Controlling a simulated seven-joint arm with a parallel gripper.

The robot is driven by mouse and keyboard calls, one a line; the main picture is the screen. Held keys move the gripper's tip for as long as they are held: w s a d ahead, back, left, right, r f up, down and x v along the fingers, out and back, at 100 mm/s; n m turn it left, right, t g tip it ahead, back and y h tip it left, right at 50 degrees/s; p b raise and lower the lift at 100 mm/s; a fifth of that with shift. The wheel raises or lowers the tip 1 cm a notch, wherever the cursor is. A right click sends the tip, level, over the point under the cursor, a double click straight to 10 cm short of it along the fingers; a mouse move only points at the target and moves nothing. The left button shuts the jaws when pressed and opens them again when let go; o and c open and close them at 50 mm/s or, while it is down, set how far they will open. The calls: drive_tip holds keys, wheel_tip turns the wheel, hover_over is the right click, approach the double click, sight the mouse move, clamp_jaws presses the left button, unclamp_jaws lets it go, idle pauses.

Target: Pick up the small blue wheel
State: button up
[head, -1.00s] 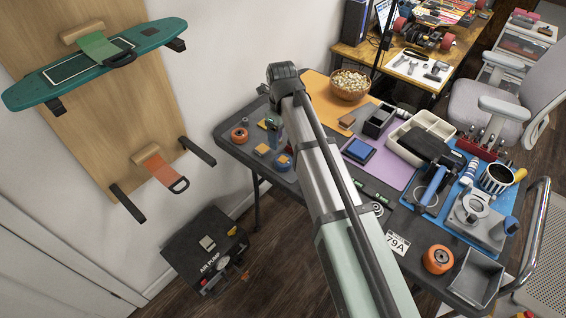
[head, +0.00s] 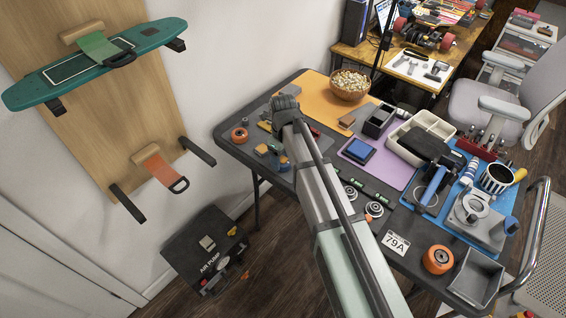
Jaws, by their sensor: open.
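The small blue wheel (head: 285,167) lies near the left front edge of the dark workbench (head: 232,152), partly hidden. My arm reaches in from the bottom of the head view, and its far joint is above the bench's left part. My gripper (head: 277,147) hangs below that joint, close to the wheel and largely hidden by my arm. It is open. I cannot tell whether its fingers touch the wheel.
An orange wheel (head: 239,134) stands left of my gripper. A larger orange wheel (head: 438,259) and a grey bin (head: 475,277) stand at front right.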

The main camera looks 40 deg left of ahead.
sight(283, 158)
drive_tip(key=shift+f, duration=0.9)
drive_tip(key=shift+c, duration=0.2)
drive_tip(key=c, duration=0.8)
drive_tip(key=r, duration=1)
drive_tip(key=shift+w+a, duration=0.2)
drive_tip(key=shift+w, duration=0.05)
drive_tip(key=w+a, duration=0.4)
drive_tip(key=a, duration=0.1)
drive_tip(key=w+a+r, duration=0.1)
drive_tip(key=w+a, duration=0.3)
drive_tip(key=a, duration=0.2)
drive_tip(key=w+a+r, duration=0.1)
drive_tip(key=w+a, duration=0.3)
drive_tip(key=a, duration=0.1)
drive_tip(key=shift+a+r, duration=0.2)
drive_tip(key=shift+r, duration=0.05)
